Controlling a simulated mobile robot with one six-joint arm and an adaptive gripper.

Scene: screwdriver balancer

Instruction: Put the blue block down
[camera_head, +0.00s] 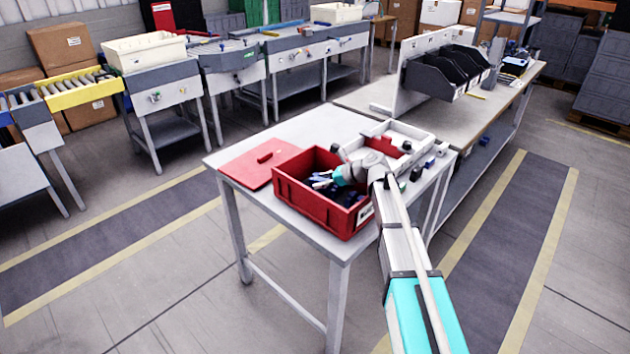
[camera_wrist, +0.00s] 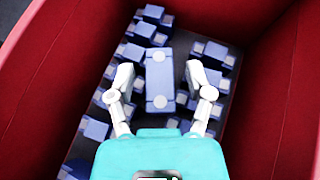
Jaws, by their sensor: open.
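In the wrist view my gripper (camera_wrist: 162,88) is inside the red bin, its two white fingers spread apart. A blue block (camera_wrist: 159,80) lies between the fingers, with gaps visible on both sides. Several other blue blocks (camera_wrist: 215,53) lie around it on the dark bin floor. In the head view the red bin (camera_head: 314,203) stands on a table, and my arm reaches down into it. My gripper is partly hidden by the bin and arm there, and the single block cannot be made out.
A red lid (camera_head: 250,166) lies on the table (camera_head: 318,125) left of the bin. A white tray (camera_head: 412,133) with red parts stands behind the bin. The bin's red walls (camera_wrist: 55,60) rise close on both sides of my gripper. The table's back left is clear.

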